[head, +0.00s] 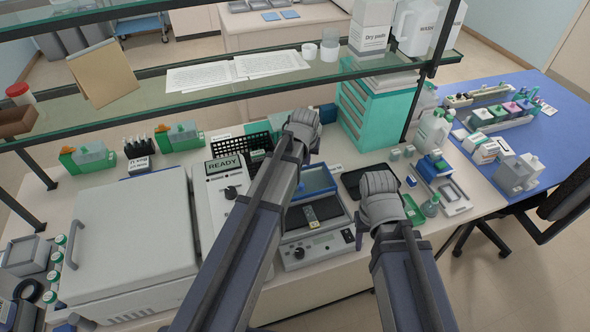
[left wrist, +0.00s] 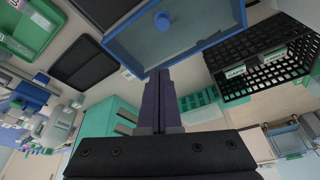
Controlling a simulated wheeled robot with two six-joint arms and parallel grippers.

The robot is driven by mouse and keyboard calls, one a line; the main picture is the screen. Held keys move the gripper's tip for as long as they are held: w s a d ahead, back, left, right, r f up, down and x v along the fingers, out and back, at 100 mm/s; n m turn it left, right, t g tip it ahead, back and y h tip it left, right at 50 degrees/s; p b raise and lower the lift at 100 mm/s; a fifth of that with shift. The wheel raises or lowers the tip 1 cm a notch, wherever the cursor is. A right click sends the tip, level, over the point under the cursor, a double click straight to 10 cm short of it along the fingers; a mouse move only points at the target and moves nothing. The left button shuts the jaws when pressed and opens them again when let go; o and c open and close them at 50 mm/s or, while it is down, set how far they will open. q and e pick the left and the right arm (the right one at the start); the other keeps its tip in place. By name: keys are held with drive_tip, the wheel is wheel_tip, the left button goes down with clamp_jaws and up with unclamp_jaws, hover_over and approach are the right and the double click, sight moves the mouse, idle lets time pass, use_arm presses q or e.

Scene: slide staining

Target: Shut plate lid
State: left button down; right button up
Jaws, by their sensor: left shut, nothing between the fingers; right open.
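The plate (head: 318,215) is a dark heated surface on a light instrument with a knob and display at its front. A slide (head: 310,213) lies on it. Its clear, blue-framed lid (head: 318,180) stands raised at the back of the plate, partly hidden by my left arm. In the left wrist view the lid (left wrist: 200,38) shows a round blue knob (left wrist: 163,20). My left gripper (head: 303,128) is behind the raised lid; its fingers (left wrist: 160,78) are shut and empty, close to the lid's edge. My right gripper (head: 378,205) is open, right of the plate; its fingertips are mostly hidden.
A large grey lidded instrument (head: 130,235) and a READY-display unit (head: 223,185) stand left. A black rack (left wrist: 260,65) is near the left gripper. A dark tray (head: 360,180) and a teal drawer box (head: 375,115) are at the right. A glass shelf (head: 230,88) hangs above.

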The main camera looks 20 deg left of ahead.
sight(303, 180)
use_arm(q)
drive_tip(key=b+x, duration=0.7)
drive_tip(key=a+b+x, duration=0.1)
drive_tip(key=b+x, duration=0.2)
drive_tip(key=shift+w+f, duration=0.25)
drive_tip(key=shift+w, duration=0.1)
drive_tip(key=s, duration=0.1)
drive_tip(key=s+r, duration=0.1)
drive_tip(key=s, duration=0.1)
drive_tip(key=shift+s+d+p, duration=0.15)
drive_tip(key=shift+p, duration=0.2)
drive_tip(key=shift+s+d+r, duration=0.1)
drive_tip(key=shift+s, duration=0.4)
drive_tip(key=shift+w, duration=0.1)
